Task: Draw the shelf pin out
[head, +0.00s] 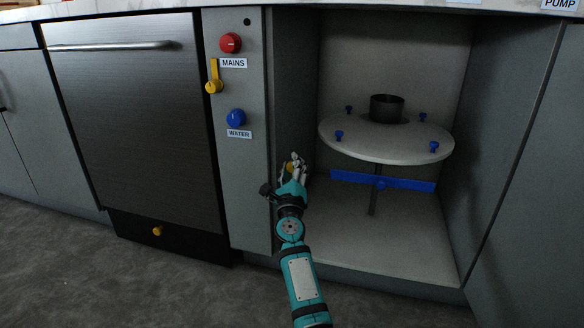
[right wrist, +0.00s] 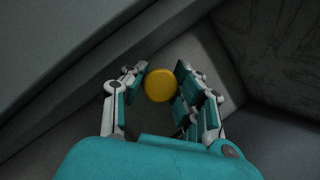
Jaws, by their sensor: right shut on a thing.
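My right gripper (head: 295,171) is at the left front edge of the open cabinet, beside its left side wall. Its fingers are shut on a yellow round-headed pin (right wrist: 160,85). In the right wrist view the yellow head sits between the finger pads (right wrist: 156,92), and its shaft is hidden behind the head. A small part of the yellow head shows at the fingertips in the head view (head: 291,165). I cannot tell whether the pin sits in a hole. The round grey shelf (head: 350,145) is level inside the cabinet, to the right of the gripper. My left gripper is not in view.
A dark cup (head: 387,107) and several blue knobs (head: 434,147) are on the shelf. A blue crossbar (head: 410,184) and post are below it. A panel left of the opening has a red knob (head: 230,43), yellow lever (head: 214,80) and blue knob (head: 236,117). The cabinet floor (head: 410,235) is clear.

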